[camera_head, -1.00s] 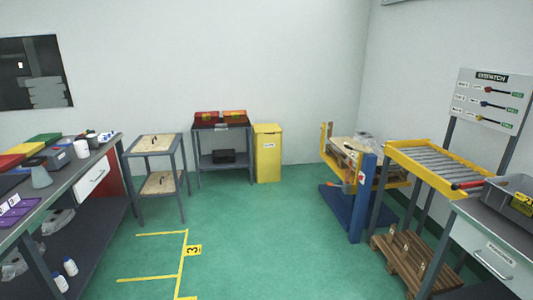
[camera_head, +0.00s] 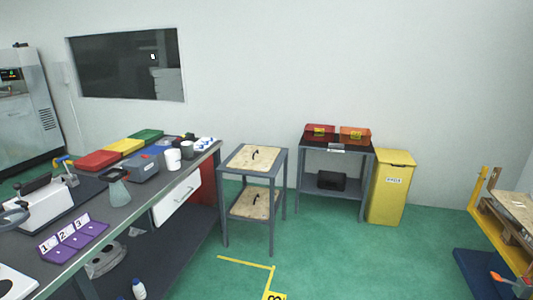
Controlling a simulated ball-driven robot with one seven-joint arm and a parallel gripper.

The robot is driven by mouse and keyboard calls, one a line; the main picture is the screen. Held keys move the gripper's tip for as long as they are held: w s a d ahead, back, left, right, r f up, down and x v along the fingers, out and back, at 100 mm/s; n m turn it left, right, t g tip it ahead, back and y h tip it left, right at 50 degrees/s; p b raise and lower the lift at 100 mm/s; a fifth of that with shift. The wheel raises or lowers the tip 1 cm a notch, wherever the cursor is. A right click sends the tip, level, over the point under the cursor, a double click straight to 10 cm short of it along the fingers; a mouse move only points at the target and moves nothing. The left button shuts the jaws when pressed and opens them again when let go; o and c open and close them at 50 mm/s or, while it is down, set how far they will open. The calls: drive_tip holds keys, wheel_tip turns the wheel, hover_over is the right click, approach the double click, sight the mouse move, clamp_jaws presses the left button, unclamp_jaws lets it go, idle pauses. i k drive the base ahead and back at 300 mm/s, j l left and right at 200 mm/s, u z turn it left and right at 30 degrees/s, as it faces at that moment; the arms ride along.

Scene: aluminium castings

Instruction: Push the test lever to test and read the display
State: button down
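I cannot clearly make out a lever marked test. A tall grey cabinet (camera_head: 22,115) stands at the far left edge, partly cut off, with a small dark display (camera_head: 11,75) showing green marks too small to read. On the left bench, a white device with a black handle (camera_head: 40,200) sits near the left edge. A grey box-shaped instrument (camera_head: 143,168) with a small red mark lies further back on the bench. Whether either carries the test lever is not clear. My gripper is not in view.
A wooden-topped trolley (camera_head: 253,158), a dark table (camera_head: 338,147) and a yellow bin (camera_head: 390,187) stand behind. Green floor (camera_head: 350,260) is open at centre right.

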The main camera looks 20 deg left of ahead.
sight(18, 185)
drive_tip(key=i+u, duration=0.25)
drive_tip(key=i, duration=0.3)
drive_tip(key=i+l+u, duration=0.2)
drive_tip(key=i, duration=0.3)
drive_tip(key=i+u, duration=0.25)
drive_tip(key=i, duration=0.25)
drive_tip(key=i+j+u, duration=0.1)
drive_tip(key=i+u, duration=0.7)
drive_tip(key=i+l+u, duration=0.1)
drive_tip(key=u, duration=0.3)
drive_tip(key=i, duration=0.1)
